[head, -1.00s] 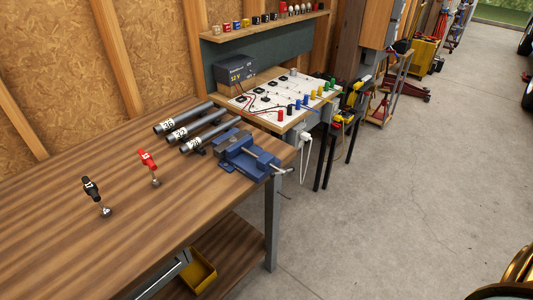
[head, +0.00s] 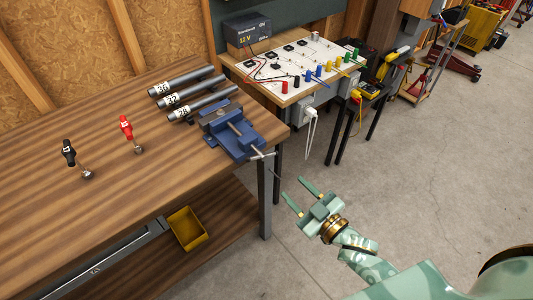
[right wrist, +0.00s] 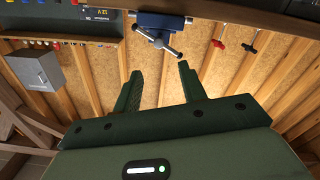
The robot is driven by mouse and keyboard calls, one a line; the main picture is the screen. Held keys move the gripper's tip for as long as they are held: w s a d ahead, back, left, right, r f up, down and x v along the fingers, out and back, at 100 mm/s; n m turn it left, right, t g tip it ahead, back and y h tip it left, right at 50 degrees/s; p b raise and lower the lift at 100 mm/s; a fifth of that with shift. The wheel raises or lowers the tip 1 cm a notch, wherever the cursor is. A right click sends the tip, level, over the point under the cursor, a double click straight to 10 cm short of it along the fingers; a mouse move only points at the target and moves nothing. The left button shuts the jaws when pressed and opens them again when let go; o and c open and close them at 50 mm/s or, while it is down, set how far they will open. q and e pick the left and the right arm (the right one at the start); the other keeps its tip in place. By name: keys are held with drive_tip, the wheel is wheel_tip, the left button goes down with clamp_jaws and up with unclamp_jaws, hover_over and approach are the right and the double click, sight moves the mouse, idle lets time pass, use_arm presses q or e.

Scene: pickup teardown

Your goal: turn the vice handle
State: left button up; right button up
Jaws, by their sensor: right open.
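The blue vice (head: 228,131) sits at the right front corner of the wooden workbench. Its metal handle (head: 262,154) is a thin bar across the screw end, sticking out past the bench edge. My right gripper (head: 294,189) is open and empty, in the air beyond the bench corner, below and right of the handle and apart from it. In the right wrist view the vice (right wrist: 160,21) and its handle (right wrist: 163,43) show at the top, beyond and between the open fingers (right wrist: 159,72). My left gripper is not in view.
Several grey pipes (head: 186,79) lie on the workbench (head: 110,155) behind the vice. An electrical board (head: 300,65) is behind right. A yellow bin (head: 187,229) is below.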

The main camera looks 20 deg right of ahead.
sight(265, 159)
drive_tip(key=b+x, duration=0.1)
drive_tip(key=x, duration=1.2)
drive_tip(key=shift+w+d+f, duration=0.1)
drive_tip(key=shift+w+f, duration=0.05)
drive_tip(key=shift+w, duration=0.05)
drive_tip(key=shift+w+a+b, duration=0.2)
drive_tip(key=shift+w+b, duration=0.15)
drive_tip(key=shift+w, duration=0.2)
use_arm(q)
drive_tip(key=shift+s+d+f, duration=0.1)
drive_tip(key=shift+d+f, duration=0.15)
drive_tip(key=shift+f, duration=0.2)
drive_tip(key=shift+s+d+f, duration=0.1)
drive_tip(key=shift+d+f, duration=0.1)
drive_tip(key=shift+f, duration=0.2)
use_arm(e)
drive_tip(key=c, duration=0.9)
